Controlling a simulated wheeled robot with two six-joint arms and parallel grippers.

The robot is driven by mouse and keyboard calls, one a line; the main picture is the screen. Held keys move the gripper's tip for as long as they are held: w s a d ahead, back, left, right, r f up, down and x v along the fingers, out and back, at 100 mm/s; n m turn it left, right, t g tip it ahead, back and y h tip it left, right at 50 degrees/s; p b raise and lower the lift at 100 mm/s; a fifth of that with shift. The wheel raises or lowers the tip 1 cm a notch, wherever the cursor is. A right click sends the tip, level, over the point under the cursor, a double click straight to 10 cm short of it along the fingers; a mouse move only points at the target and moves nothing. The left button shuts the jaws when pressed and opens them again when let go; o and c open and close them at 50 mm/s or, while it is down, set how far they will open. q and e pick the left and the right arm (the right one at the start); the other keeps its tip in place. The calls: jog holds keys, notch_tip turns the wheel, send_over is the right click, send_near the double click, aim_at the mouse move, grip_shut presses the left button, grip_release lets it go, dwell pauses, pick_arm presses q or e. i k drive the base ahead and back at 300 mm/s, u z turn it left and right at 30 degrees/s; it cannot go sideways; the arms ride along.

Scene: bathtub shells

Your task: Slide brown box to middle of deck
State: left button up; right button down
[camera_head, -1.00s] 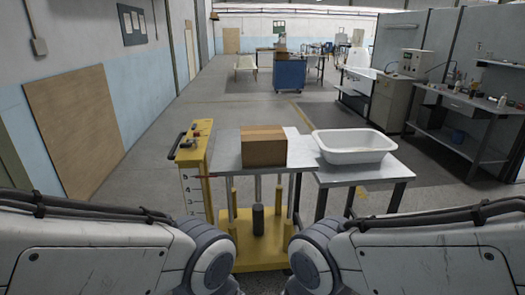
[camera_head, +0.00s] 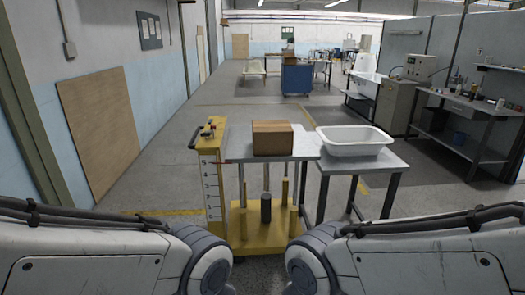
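The brown box (camera_head: 272,139) is a closed cardboard box. It sits upright on the grey metal deck (camera_head: 306,147) of a yellow lift cart (camera_head: 262,237), straight ahead of me. A strip of bare deck shows to the right of the box. Both of my arms reach in from the lower corners, and their grippers are out of the picture. Nothing of mine touches the box in this view.
A white tub (camera_head: 353,141) stands on a grey side table (camera_head: 383,164) right of the deck. The cart's yellow control post (camera_head: 211,174) rises at the deck's left. A blue cabinet (camera_head: 297,78) stands far back. A workbench (camera_head: 471,117) is at the right. Floor is open at left.

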aim_at(270, 137)
jog(key=u, duration=0.65)
jog(key=i, duration=0.95)
jog(key=u, duration=0.6)
jog(key=i, duration=0.9)
jog(key=z, duration=0.65)
jog(key=i, duration=0.85)
jog(key=z, duration=1)
jog(key=i, duration=0.25)
jog(key=z, duration=0.15)
